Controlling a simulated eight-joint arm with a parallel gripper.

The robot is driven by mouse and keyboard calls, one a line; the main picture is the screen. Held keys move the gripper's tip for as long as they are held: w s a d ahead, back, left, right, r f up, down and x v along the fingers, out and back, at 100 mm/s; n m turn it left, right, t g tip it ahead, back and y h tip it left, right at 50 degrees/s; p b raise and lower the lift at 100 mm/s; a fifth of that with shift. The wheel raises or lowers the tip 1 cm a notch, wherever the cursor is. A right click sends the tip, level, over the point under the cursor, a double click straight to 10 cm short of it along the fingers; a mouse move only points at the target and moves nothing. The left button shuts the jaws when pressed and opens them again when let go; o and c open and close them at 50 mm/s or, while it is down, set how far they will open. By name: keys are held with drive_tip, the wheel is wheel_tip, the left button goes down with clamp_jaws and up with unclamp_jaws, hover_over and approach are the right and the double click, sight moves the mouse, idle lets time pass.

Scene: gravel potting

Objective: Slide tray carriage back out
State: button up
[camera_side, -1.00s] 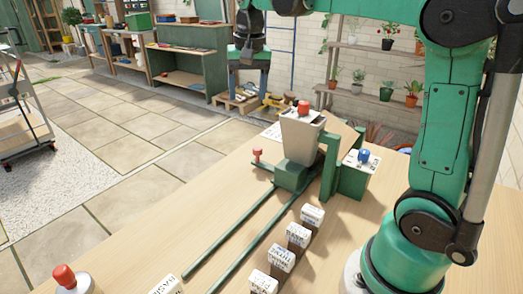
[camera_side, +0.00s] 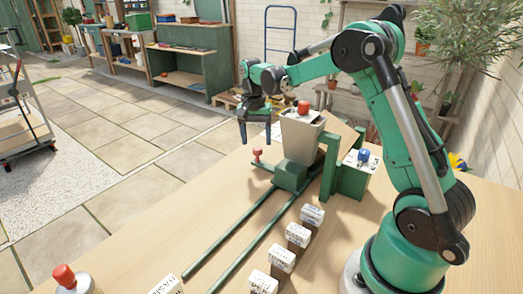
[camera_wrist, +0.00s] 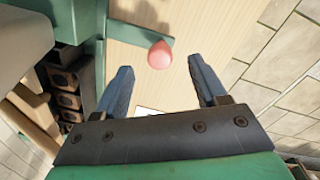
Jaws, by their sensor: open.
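The tray carriage (camera_side: 291,178) is a low green block at the far end of two dark green rails (camera_side: 229,236). A grey tapered pot (camera_side: 301,138) stands on it. A red knob (camera_side: 257,155) sticks up at the carriage's left side. It also shows in the wrist view (camera_wrist: 160,54), just beyond and between the finger tips. My gripper (camera_side: 258,136) is open and empty, fingers pointing down, above and near the knob. In the wrist view its two blue-grey fingers (camera_wrist: 160,72) are spread apart. Whether they touch the knob cannot be told.
A green frame (camera_side: 347,179) stands right of the pot, beside a white box with a blue button (camera_side: 364,156). Several labelled blocks (camera_side: 297,236) line the rails' right side. A red button (camera_side: 64,275) is at the front left. The rails' near stretch is clear.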

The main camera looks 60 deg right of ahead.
drive_tip(key=shift+s+f, duration=0.1)
drive_tip(key=shift+f, duration=1.35)
clamp_jaws()
idle(0.3)
